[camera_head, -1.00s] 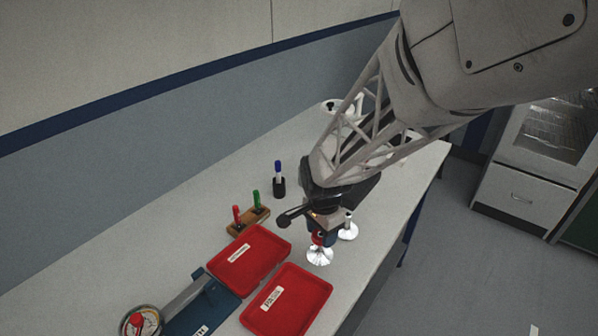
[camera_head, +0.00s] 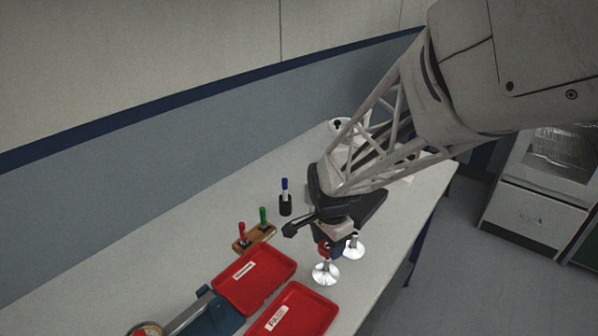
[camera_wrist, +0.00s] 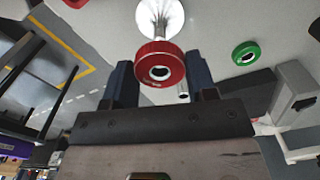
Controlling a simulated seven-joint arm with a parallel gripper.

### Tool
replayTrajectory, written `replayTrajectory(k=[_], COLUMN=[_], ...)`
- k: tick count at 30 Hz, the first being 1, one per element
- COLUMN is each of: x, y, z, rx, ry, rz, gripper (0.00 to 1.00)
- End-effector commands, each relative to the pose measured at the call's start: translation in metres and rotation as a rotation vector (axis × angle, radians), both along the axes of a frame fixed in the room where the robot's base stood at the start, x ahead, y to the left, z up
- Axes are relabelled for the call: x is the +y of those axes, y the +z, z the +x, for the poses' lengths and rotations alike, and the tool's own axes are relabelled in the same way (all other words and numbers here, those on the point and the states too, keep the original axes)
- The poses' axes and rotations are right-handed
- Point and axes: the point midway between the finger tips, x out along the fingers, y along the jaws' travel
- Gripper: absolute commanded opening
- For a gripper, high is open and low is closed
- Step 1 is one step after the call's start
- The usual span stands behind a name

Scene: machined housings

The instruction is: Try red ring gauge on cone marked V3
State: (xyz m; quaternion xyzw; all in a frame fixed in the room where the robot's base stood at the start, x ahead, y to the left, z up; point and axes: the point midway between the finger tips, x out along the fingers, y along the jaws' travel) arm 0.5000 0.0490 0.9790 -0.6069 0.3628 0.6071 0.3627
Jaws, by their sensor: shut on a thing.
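The red ring gauge (camera_wrist: 160,62) sits between the two dark blue fingers of my gripper (camera_wrist: 160,82) in the wrist view. My gripper is shut on it. In the head view the red ring (camera_head: 323,250) is at the upper end of the nearer cone's stem. This cone has a shiny, flared white base (camera_head: 325,273), also seen behind the ring in the wrist view (camera_wrist: 160,17). I cannot tell whether the ring is around the stem or just above it. A second cone (camera_head: 354,248) stands behind, partly hidden by my gripper. No V3 mark is readable.
Two red labelled trays (camera_head: 233,293) (camera_head: 322,309) lie in front on the bench. A wooden stand (camera_head: 262,236) holds red and green pens, and a blue pen (camera_head: 285,192) stands in a black holder. A green ring (camera_wrist: 246,53) shows at right in the wrist view.

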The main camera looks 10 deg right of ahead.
Motion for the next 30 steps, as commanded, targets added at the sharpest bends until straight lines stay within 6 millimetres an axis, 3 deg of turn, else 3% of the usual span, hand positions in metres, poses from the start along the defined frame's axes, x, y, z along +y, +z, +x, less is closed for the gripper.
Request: replayTrajectory(k=[22, 30], x=[0.000, 0.000], y=[0.009, 0.024], z=[0.000, 0.001], rx=[-0.001, -0.002], ry=[0.000, 0.000], rz=[0.000, 0.000], gripper=[0.24, 0.24])
